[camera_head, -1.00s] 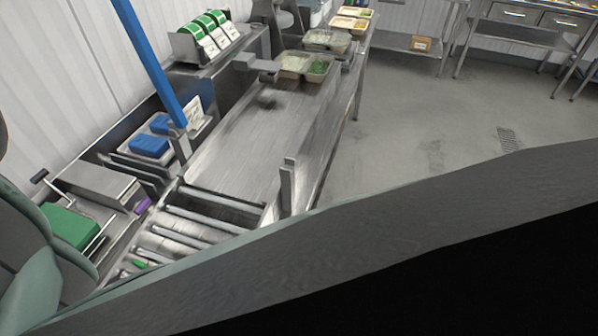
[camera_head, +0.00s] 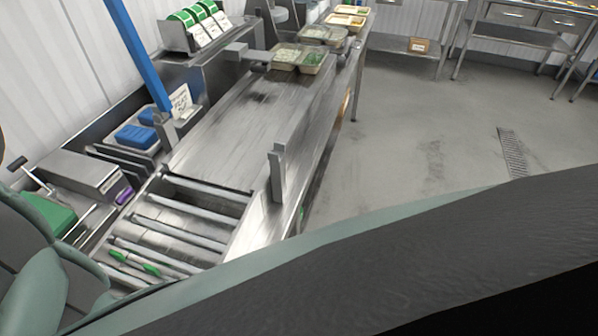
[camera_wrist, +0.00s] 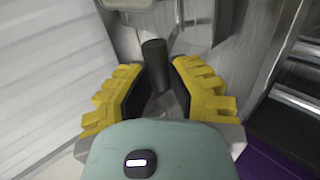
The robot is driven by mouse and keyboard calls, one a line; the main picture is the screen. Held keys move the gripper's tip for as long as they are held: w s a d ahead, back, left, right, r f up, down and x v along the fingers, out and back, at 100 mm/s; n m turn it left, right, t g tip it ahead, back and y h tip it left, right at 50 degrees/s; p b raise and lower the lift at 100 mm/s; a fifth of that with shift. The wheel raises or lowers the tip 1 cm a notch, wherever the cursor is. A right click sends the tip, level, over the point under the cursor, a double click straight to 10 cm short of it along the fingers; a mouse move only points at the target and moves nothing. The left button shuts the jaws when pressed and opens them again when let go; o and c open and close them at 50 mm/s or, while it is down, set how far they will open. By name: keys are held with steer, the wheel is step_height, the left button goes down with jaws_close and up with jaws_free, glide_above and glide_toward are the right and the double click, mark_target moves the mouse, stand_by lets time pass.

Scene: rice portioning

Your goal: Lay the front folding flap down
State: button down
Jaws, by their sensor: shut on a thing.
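In the wrist view my gripper (camera_wrist: 158,88) has its yellow ridged fingers closed about a short dark cylindrical grip (camera_wrist: 154,62), which stands up between them. Its lower end is hidden between the fingers. A pale metal panel (camera_wrist: 245,70) rises just right of the fingers. I cannot tell for sure which metal plate is the front folding flap, or whether the grip belongs to it. In the head view my gripper is out of sight; a dark part of my own body covers the lower right.
A roller section (camera_head: 185,222) joins the long steel bench (camera_head: 225,130), with an upright post (camera_head: 277,172) at its edge. Filled trays (camera_head: 300,58) stand at the far end. Blue items (camera_head: 136,136) and a grey box (camera_head: 85,175) are at left. Open floor (camera_head: 430,130) lies right.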

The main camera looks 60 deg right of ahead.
steer(key=shift+s+d+f, duration=0.15)
steer(key=shift+f, duration=0.25)
steer(key=c, duration=1.1)
jaws_free()
steer(key=shift+o, duration=1.2)
steer(key=shift+r, duration=0.15)
steer(key=shift+r, duration=0.15)
